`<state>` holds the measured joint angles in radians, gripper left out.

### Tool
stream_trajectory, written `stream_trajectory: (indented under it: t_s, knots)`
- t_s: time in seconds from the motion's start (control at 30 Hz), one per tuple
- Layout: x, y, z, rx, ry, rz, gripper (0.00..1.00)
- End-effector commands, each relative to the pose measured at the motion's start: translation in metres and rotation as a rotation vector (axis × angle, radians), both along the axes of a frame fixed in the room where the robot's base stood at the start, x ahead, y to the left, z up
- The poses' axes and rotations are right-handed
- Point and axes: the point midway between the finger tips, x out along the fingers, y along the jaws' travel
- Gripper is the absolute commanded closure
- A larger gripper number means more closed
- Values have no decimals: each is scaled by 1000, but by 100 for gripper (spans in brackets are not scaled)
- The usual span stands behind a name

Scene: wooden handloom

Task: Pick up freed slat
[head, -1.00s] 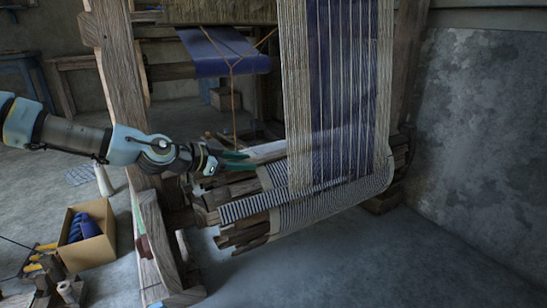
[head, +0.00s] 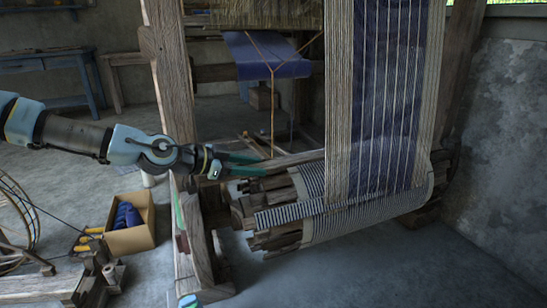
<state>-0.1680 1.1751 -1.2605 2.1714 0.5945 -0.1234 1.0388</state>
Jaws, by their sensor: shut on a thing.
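My gripper (head: 252,164), with green fingers, reaches in from the left at the left end of the cloth roll (head: 370,212). It is shut on a slat, but the held piece is hard to make out against the dark wood behind. Several rough wooden slats (head: 275,240) stick out of the roll's left end, just below and right of the fingers. A striped strip (head: 290,213) lies along the roll's front. I cannot tell whether the fingers touch the roll.
The loom's left post (head: 168,75) stands close behind my arm. Blue and white warp (head: 385,90) rises from the roll. A cardboard box (head: 130,237) with blue spools stands on the floor at lower left. The floor before the roll is clear.

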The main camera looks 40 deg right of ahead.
Motion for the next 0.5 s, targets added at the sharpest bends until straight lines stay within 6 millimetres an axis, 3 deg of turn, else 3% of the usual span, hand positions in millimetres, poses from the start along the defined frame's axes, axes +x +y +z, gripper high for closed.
stream_trajectory:
  t_s: [0.17,0.5]
  knots:
    - [9,39,9,-1,6,3,100]
    - [18,51,11,-1,-1,11,100]
